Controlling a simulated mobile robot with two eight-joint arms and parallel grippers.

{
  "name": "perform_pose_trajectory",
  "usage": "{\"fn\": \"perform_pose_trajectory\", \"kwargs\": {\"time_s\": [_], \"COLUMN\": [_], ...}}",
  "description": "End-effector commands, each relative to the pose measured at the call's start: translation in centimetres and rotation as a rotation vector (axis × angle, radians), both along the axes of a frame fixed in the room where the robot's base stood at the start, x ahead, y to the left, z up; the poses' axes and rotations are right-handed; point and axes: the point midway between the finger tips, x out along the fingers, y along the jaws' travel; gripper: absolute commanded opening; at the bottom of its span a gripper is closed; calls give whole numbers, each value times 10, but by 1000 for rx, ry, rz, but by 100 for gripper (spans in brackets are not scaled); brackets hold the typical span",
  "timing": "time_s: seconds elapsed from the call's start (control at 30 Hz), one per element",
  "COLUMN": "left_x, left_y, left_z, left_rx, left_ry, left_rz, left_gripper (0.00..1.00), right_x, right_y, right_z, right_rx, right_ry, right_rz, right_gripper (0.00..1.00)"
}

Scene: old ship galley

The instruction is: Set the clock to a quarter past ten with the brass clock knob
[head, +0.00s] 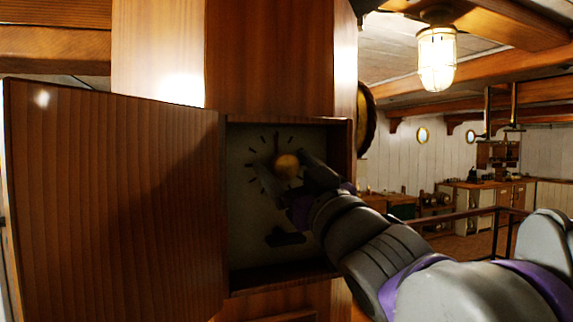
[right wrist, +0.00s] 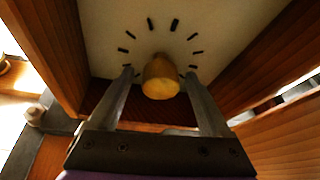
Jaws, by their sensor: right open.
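The brass clock knob (head: 287,166) sits at the centre of the pale clock face (head: 245,205) with black hour marks, inside an open wooden case. A thin hand seems to point up from the knob in the head view; I cannot make out the other hand or the time. In the right wrist view the knob (right wrist: 161,78) stands out between my two fingers. My right gripper (head: 300,178) is open at the clock face, its fingers on either side of the knob with gaps showing. It hides part of the dial's right side. My left gripper is not in view.
The case's wooden door (head: 115,200) stands open to the left. The case walls (head: 340,140) closely surround the dial. A dark shape (head: 285,238), perhaps a shadow, shows low on the dial. A lit lamp (head: 437,58) hangs at upper right; a railing (head: 470,218) runs behind my arm.

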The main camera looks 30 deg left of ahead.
Motion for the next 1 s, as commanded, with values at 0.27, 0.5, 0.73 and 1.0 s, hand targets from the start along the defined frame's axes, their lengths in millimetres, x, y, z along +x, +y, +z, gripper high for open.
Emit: {"fn": "perform_pose_trajectory", "kwargs": {"time_s": [0.27, 0.5, 0.73, 1.0], "left_x": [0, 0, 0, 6], "left_y": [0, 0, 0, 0], "left_z": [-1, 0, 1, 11], "left_rx": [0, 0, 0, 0], "left_ry": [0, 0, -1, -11], "left_rz": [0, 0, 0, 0], "left_gripper": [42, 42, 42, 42], "right_x": [0, 0, 0, -1], "right_y": [0, 0, 0, 1], "right_z": [-1, 0, 0, 1], "right_rx": [0, 0, 4, 65], "right_ry": [0, 0, 5, 75], "right_rz": [0, 0, 0, 2], "right_gripper": [51, 8, 0, 0]}}
